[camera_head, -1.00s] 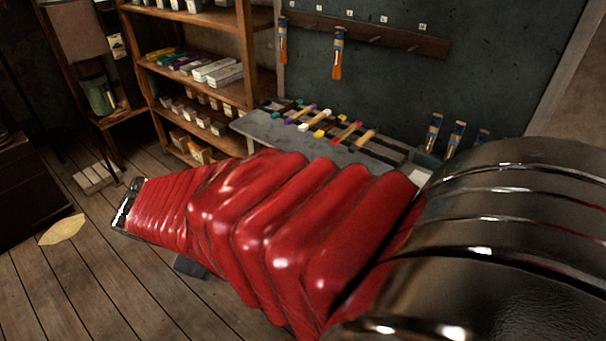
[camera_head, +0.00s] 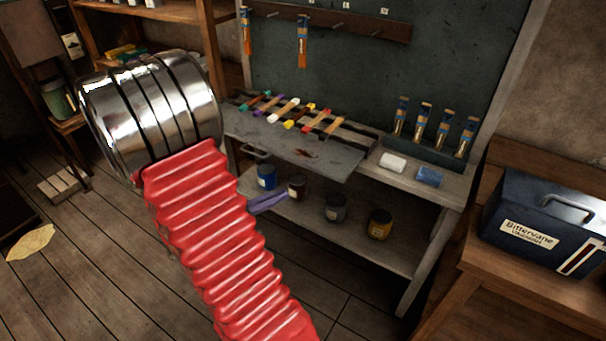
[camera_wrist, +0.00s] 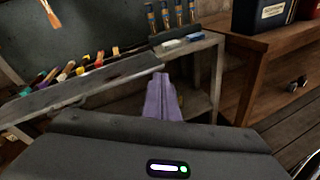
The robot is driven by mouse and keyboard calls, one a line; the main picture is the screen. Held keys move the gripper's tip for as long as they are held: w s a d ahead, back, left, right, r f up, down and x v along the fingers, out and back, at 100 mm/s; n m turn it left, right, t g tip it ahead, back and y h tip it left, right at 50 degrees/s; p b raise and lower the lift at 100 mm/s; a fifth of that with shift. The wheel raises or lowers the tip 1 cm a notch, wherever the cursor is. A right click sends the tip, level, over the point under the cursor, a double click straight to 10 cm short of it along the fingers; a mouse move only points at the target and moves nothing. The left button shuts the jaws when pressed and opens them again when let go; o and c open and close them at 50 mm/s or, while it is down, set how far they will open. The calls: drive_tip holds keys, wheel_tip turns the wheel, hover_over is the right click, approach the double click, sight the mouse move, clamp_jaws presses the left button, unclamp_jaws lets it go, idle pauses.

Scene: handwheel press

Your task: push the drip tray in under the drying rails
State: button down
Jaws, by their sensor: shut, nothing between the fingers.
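The drip tray (camera_head: 285,147) is a flat grey slab with a dark red stain. It sticks out from the bench front, below the drying rails (camera_head: 345,129). Several paint brushes (camera_head: 291,116) lie across the rails. The tray shows at left in the wrist view (camera_wrist: 95,84). My gripper (camera_head: 284,196) has purple fingers, shut and empty, showing just past my red arm in the head view. It appears lower than the tray's front edge. In the wrist view the fingertips (camera_wrist: 161,76) appear beside the tray's right end; I cannot tell whether they touch.
The bench's lower shelf (camera_head: 355,250) holds several paint jars (camera_head: 335,207). A white block (camera_head: 393,162), a blue block (camera_head: 429,177) and a rack of upright brushes (camera_head: 430,150) stand right of the tray. A dark blue box (camera_head: 545,225) sits on a wooden table at right. Floor in front is open.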

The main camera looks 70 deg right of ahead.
sight(311, 169)
drive_tip(key=w+d+f+n+t+h, duration=0.2)
drive_tip(key=d+f+n, duration=0.4)
drive_tip(key=f, duration=0.3)
drive_tip(key=shift+w+d+f+n+t+h, duration=0.25)
drive_tip(key=shift+w+n+t+h, duration=0.1)
drive_tip(key=shift+n+t+h, duration=0.6)
drive_tip(key=d, duration=0.4)
drive_tip(key=s+d, duration=0.1)
drive_tip(key=d, duration=0.4)
drive_tip(key=s+d, duration=0.1)
drive_tip(key=d, duration=0.3)
drive_tip(key=shift+s+d, duration=0.1)
drive_tip(key=shift+d, duration=0.25)
